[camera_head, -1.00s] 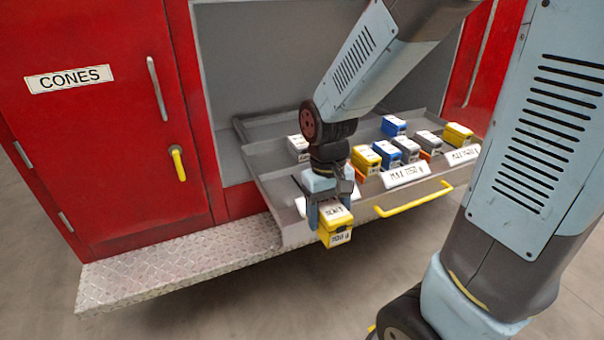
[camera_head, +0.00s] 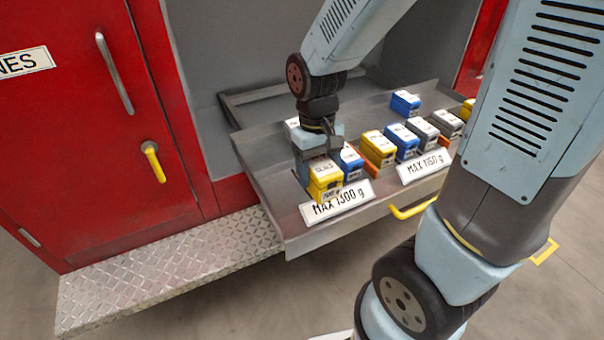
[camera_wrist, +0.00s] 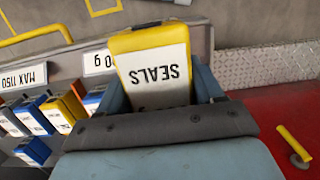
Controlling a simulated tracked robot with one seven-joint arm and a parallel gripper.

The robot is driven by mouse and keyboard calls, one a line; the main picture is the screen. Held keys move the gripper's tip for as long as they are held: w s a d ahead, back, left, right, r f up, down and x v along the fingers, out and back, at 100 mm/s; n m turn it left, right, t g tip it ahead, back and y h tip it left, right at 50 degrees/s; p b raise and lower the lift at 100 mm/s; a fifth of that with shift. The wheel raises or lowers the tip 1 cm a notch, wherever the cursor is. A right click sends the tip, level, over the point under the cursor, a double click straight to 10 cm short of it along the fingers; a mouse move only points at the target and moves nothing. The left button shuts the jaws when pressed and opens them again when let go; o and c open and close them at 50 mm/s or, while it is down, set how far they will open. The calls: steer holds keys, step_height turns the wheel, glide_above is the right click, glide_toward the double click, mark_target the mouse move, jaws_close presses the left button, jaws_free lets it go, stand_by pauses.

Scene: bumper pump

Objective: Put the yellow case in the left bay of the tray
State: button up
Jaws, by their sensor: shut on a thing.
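The yellow case (camera_head: 325,178), with a white label, is held in my gripper (camera_head: 320,165). In the wrist view the case (camera_wrist: 155,65) sits between the two fingers, and its label reads SEALS. In the head view it appears over the left bay of the grey tray (camera_head: 290,218), just behind the MAX 1300 g plate (camera_head: 337,203). I cannot tell whether its underside touches the tray floor. A blue case (camera_head: 350,160) stands close on its right.
Orange dividers (camera_head: 367,169) separate the bays. The bay to the right holds yellow (camera_head: 377,147), blue (camera_head: 402,141) and grey (camera_head: 423,131) cases behind the MAX 1150 g plate (camera_head: 423,166). A yellow handle (camera_head: 410,209) juts from the tray front. A red cabinet (camera_head: 90,130) stands left.

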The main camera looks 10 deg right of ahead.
steer(key=w+a+f, duration=0.1)
steer(key=w+f, duration=0.1)
steer(key=w, duration=0.1)
steer(key=w+a+f, duration=0.2)
steer(key=w+f, duration=0.1)
steer(key=w, duration=0.1)
steer(key=w+a+f, duration=0.2)
steer(key=w+f, duration=0.1)
steer(key=shift+w, duration=0.35)
steer(key=shift+w+a+f, duration=0.35)
steer(key=shift+w+f, duration=0.25)
steer(key=shift+f, duration=1.75)
steer(key=shift+f, duration=0.1)
steer(key=o, duration=1.6)
steer(key=shift+o, duration=0.2)
